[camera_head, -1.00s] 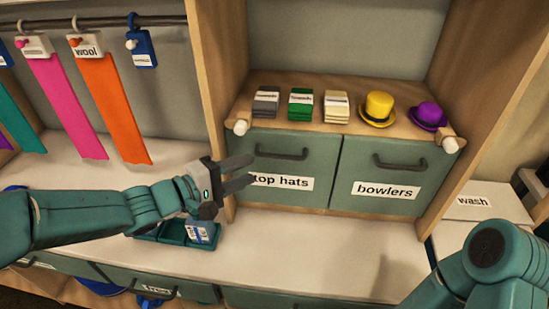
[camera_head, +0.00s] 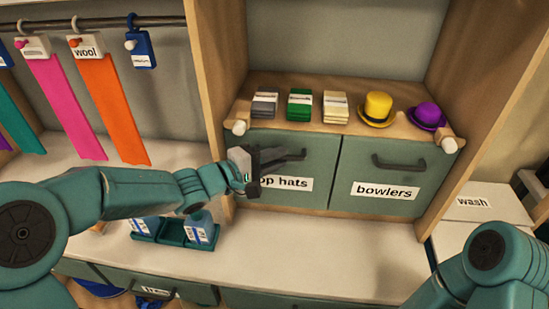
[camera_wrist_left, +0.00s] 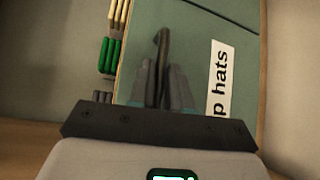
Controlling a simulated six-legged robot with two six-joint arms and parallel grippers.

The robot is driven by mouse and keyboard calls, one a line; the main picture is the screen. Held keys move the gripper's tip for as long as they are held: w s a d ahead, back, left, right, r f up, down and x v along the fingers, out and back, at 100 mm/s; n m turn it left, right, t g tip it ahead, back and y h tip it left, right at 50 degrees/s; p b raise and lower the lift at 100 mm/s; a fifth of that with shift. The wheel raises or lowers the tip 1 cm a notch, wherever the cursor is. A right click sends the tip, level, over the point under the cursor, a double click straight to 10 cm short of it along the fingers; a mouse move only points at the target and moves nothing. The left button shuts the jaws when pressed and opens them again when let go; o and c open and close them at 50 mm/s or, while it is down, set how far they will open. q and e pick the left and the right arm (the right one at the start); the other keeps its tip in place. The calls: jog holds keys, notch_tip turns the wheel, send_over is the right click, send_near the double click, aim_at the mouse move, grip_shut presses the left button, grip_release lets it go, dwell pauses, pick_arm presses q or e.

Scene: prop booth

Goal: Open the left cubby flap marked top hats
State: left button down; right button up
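The green left flap (camera_head: 320,165) marked "top hats" is closed, hanging under the shelf in the head view. Its dark bar handle (camera_head: 297,156) is partly hidden by my left gripper (camera_head: 270,160), which reaches in from the left. In the left wrist view the same flap (camera_wrist_left: 200,60) fills the middle, with its label at the right. There the handle (camera_wrist_left: 162,45) runs between the two fingers of my left gripper (camera_wrist_left: 162,88), which look closed on it. Only a link of my right arm shows at the lower right; its gripper is out of view.
The closed "bowlers" flap (camera_head: 378,180) is to the right. The shelf (camera_head: 350,127) above holds folded stacks, a yellow hat (camera_head: 377,109) and a purple hat (camera_head: 428,115). A teal tray (camera_head: 172,236) stands below my left arm. The counter (camera_head: 320,240) before the flaps is clear.

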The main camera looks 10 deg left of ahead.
pick_arm(q)
jog(key=s+f+m+t+h+b, duration=0.1)
jog(key=s+b, duration=0.4)
jog(key=b, duration=0.5)
jog(key=s+f+m+t+h+b, duration=0.2)
jog(key=s+f+m+b, duration=0.2)
jog(key=b, duration=0.6)
jog(key=shift+s+f+h, duration=0.4)
jog(key=shift+s+f, duration=0.55)
jog(key=shift+s, duration=0.35)
jog(key=shift+m, duration=0.3)
jog(key=c, duration=1.1)
grip_release()
jog(key=shift+c, duration=0.2)
jog(key=shift+a, duration=0.1)
jog(key=b+v, duration=0.2)
jog(key=v, duration=1.4)
jog(key=shift+b, duration=0.4)
